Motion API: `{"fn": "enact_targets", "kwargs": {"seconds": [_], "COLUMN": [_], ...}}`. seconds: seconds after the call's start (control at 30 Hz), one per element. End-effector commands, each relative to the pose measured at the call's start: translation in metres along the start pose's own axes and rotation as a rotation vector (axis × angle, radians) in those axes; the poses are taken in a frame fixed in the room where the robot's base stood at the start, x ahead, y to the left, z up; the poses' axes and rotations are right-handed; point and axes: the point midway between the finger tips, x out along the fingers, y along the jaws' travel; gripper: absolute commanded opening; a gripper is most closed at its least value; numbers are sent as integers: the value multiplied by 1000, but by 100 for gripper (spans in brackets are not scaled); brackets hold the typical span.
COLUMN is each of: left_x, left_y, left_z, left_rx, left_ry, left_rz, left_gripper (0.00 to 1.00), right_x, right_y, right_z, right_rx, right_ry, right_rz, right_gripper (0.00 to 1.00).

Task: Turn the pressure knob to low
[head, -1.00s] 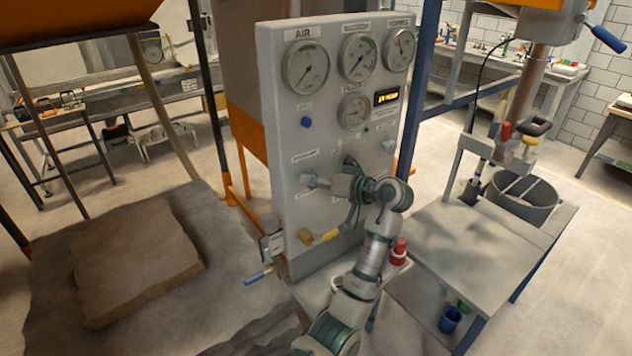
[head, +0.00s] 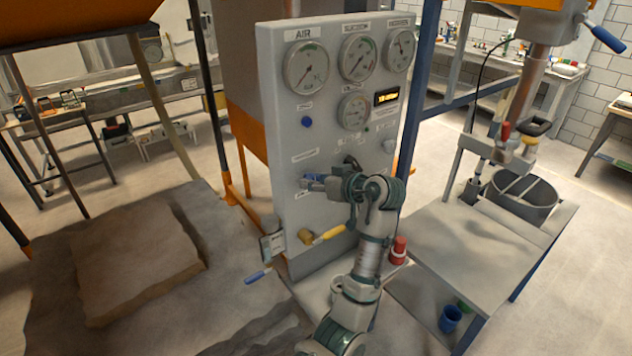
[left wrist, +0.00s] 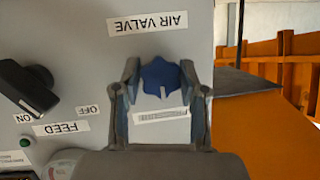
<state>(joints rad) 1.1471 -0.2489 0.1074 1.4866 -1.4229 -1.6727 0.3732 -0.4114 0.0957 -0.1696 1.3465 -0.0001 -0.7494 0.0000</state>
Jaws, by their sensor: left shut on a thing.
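A blue lobed knob (left wrist: 160,76) on the grey panel sits between the fingers of my left gripper (left wrist: 164,88) in the left wrist view, which shows the panel upside down. The gripper is shut on it. A short pale mark on the knob points towards a small label (left wrist: 162,114) too blurred to read. In the head view, my left gripper (head: 316,181) is at the panel's lower left, with blue showing at its fingers. Another blue knob (head: 306,122) sits higher, under the AIR gauge (head: 306,67). My right gripper is not in view.
A black FEED switch (left wrist: 24,86) is beside the gripper. The AIR VALVE label (left wrist: 147,22) is close to it. A yellow-handled valve (head: 326,235) is below the gripper. Other gauges (head: 358,58) line the panel's top. A grey table (head: 470,245) stands right; a sandbed (head: 135,255) lies left.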

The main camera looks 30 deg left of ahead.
Motion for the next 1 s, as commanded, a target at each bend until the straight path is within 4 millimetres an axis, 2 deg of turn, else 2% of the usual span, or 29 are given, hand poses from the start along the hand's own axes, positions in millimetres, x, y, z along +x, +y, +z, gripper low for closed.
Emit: {"fn": "enact_targets", "kwargs": {"seconds": [0.3, 0.33, 0.4, 0.77, 0.87, 1.0], "left_x": [0, 0, 0, -4, -16, -45], "left_y": [1, 1, 1, 0, 0, 1], "left_z": [1, 1, 1, 0, 0, 0], "left_rx": [0, 0, 0, -1, 0, 0], "left_ry": [-1, -1, -1, 0, -1, -1], "left_rz": [3, 3, 3, 2, 3, 5], "left_gripper": [7, 50, 67, 68, 68, 68], "right_x": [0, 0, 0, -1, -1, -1], "right_y": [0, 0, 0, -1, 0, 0], "right_z": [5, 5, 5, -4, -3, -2], "right_rx": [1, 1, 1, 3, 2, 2], "right_ry": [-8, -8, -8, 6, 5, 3], "right_rz": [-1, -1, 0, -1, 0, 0], "right_gripper": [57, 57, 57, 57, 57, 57]}}
